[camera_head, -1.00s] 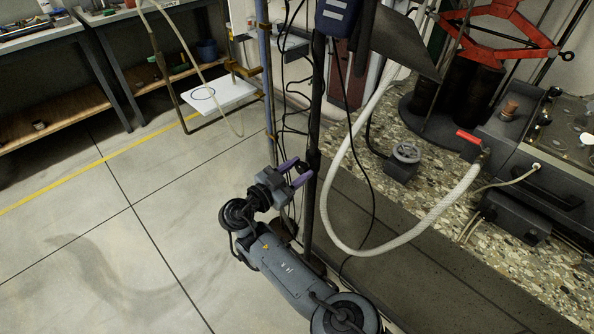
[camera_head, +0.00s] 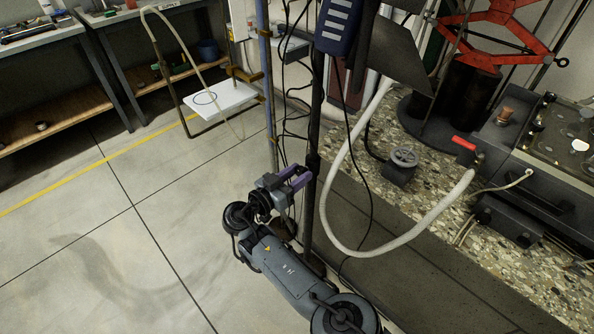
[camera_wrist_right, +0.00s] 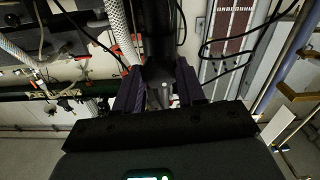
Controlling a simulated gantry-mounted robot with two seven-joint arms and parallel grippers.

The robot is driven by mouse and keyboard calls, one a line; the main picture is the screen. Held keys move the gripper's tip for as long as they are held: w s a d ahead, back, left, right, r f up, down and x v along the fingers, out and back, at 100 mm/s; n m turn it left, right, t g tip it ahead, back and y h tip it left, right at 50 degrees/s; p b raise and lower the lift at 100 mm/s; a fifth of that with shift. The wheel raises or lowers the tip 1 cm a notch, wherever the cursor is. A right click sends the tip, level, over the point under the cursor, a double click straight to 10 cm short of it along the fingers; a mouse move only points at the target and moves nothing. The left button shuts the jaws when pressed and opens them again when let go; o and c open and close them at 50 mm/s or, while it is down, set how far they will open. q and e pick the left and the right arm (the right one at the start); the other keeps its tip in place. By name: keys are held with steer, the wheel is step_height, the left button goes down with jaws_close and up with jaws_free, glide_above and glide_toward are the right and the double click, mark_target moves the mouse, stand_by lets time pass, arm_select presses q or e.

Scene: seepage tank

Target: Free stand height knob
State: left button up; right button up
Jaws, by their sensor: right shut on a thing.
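The black stand pole (camera_head: 316,130) rises upright in the middle of the head view. My right gripper (camera_head: 302,178), with purple fingers, reaches it from the lower left at a dark collar on the pole. In the right wrist view, its two fingers (camera_wrist_right: 159,88) stand on either side of a dark knob (camera_wrist_right: 157,73) in front of the pole, and are shut on it. In the head view the knob is largely hidden by the fingers. My left gripper is not in view.
A blue-grey handset (camera_head: 337,27) sits high on the pole. Black cables and a white hose (camera_head: 396,240) hang close by. A stone-topped bench (camera_head: 545,270) with a red-handled valve (camera_head: 465,144) stands at right. A small white board (camera_head: 218,99) is behind. Floor at left is clear.

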steer(key=n+p, duration=0.2)
steer(key=n, duration=0.2)
steer(key=shift+r+n, duration=0.1)
steer(key=shift+n, duration=0.2)
steer(key=n+p, duration=0.1)
steer(key=n, duration=0.4)
steer(key=shift+p, duration=0.4)
steer(key=n, duration=0.3)
steer(key=n+p, duration=0.1)
steer(key=n, duration=0.1)
steer(key=shift+w+a+f+n, duration=0.1)
steer(key=shift+f+n, duration=0.1)
steer(key=shift+n, duration=2.1)
steer(key=o, duration=1.1)
steer(key=shift+f, duration=0.1)
steer(key=shift+c, duration=0.2)
